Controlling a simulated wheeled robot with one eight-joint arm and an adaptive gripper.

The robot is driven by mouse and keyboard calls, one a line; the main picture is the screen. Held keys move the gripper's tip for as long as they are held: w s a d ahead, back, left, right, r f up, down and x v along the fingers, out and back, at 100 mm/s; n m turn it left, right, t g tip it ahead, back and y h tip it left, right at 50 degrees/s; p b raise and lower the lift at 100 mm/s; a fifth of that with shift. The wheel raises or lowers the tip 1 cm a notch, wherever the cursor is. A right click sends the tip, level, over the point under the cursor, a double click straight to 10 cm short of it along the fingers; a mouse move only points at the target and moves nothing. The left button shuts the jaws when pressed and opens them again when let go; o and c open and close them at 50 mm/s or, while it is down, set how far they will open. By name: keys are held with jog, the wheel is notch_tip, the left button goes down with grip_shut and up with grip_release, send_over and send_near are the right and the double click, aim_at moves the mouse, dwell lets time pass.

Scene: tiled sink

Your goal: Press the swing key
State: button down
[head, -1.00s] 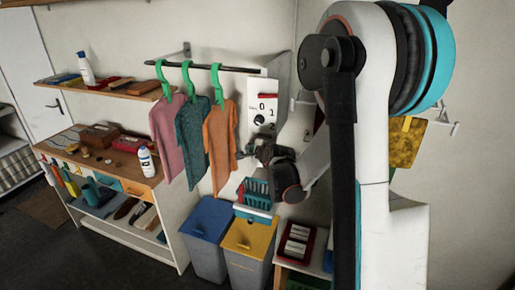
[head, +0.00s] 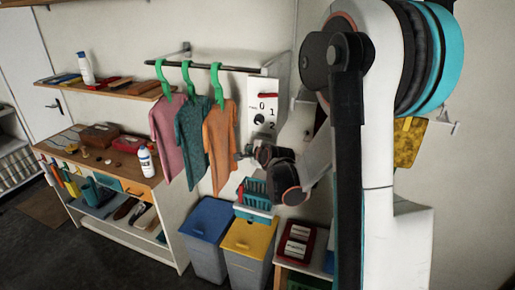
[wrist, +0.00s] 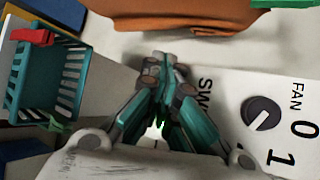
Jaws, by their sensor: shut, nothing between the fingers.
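A white control panel (head: 263,107) hangs on the wall right of the orange shirt. Its black round fan knob (wrist: 262,115) has the numbers 0 and 1 beside it in the wrist view, with the word FAN. A label starting "SW" (wrist: 204,95) is partly covered by my gripper. The swing key itself I cannot make out; it seems hidden behind the fingers. My gripper (wrist: 158,72) is shut and empty, with its fingertips beside the label. In the head view my gripper (head: 246,155) is just below the panel, and I cannot tell whether it touches anything.
Pink, teal and orange shirts (head: 219,137) hang on green hangers left of the panel; the orange one is close to my gripper. A teal basket (head: 254,196) is below. Blue and yellow bins (head: 249,237) stand on the floor. A wooden workbench (head: 100,165) is at left.

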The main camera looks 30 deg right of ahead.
jog(key=shift+s+a, duration=0.2)
jog(key=s+a, duration=0.1)
jog(key=a, duration=0.1)
jog(key=s+a+b, duration=0.1)
jog(key=s+a, duration=0.1)
jog(key=shift+s+a, duration=0.3)
jog(key=shift+a, duration=0.05)
dwell(0.4)
dwell(0.3)
